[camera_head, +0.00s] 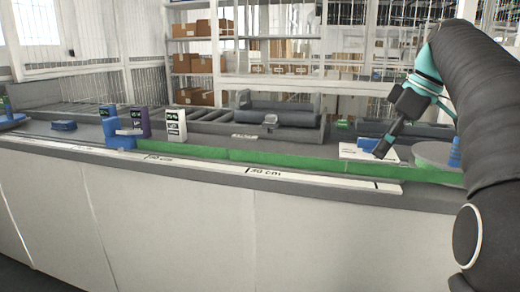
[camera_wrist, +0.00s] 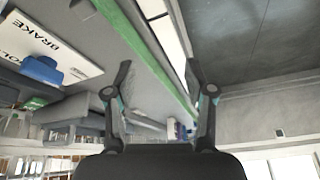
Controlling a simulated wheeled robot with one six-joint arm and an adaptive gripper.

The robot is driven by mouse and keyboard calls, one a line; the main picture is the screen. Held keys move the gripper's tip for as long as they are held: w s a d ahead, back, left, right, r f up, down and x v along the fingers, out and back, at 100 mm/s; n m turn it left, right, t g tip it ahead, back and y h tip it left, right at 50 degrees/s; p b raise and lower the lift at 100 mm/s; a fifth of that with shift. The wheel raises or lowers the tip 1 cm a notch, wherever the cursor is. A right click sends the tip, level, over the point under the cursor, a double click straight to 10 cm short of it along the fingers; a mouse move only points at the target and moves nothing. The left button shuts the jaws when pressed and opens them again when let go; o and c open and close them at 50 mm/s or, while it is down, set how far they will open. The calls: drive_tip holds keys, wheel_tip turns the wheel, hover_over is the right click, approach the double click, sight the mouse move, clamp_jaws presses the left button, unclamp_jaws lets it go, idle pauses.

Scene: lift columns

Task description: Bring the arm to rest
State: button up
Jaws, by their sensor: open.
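My arm reaches in from the right in the head view, dark grey with a teal band near the wrist. My gripper (camera_head: 381,150) points down and left, seen over the white board with a blue piece on the counter. In the wrist view my gripper (camera_wrist: 157,64) shows two dark fingers spread wide apart with nothing between them. I cannot tell how high the fingertips are above the counter.
The long grey counter (camera_head: 420,196) carries a green strip (camera_head: 280,159) and a white scale strip. A white board marked BRAKE (camera_wrist: 35,48) bears a blue piece (camera_wrist: 42,69). Blue, purple and white blocks stand left. A white instrument (camera_head: 175,126) stands near them. Shelves with boxes are behind.

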drive_tip(key=s+a+f+m+t+h, duration=0.1)
drive_tip(key=s+a+f+m+h, duration=0.1)
drive_tip(key=s+a+f+m, duration=0.6)
drive_tip(key=s+a+f+m+t+h, duration=0.2)
drive_tip(key=s+f, duration=1.3)
drive_tip(key=f, duration=0.1)
drive_tip(key=shift+a+f+m, duration=0.3)
drive_tip(key=shift+f+m, duration=0.05)
drive_tip(key=shift+m, duration=0.05)
